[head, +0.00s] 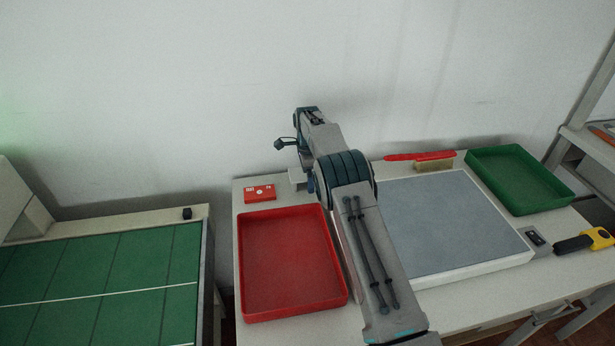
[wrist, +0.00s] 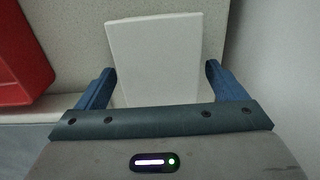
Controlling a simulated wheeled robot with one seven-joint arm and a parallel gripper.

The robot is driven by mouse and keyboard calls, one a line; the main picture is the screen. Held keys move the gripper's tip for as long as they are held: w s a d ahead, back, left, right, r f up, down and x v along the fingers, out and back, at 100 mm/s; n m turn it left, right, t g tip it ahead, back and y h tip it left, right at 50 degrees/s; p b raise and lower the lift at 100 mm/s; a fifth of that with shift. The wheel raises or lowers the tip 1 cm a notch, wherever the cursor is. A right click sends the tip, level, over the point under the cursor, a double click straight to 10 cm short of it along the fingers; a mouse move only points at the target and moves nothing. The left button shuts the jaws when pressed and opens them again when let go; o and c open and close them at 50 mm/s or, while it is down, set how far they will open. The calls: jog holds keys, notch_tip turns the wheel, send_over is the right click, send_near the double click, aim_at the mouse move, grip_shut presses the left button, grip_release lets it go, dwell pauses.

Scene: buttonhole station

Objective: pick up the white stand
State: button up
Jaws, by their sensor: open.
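The white stand (wrist: 155,50) shows in the wrist view as a pale, plain upright-looking slab, its lower part running down between the fingers. In the head view a small part of the stand (head: 296,176) shows at the back of the table, mostly hidden by my arm. My gripper (wrist: 160,69) is open, with one blue finger on each side of the stand. I cannot tell how deep the stand sits between the fingers.
A red tray (head: 290,312) lies in front, and a red box (head: 259,194) stands to the left. A grey-topped board (head: 450,225), a red-handled brush (head: 420,157) and a green tray (head: 520,206) are to the right. The wall (head: 200,90) is close behind.

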jog(key=c, duration=1.1)
jog(key=shift+r, duration=0.1)
jog(key=shift+c, duration=0.2)
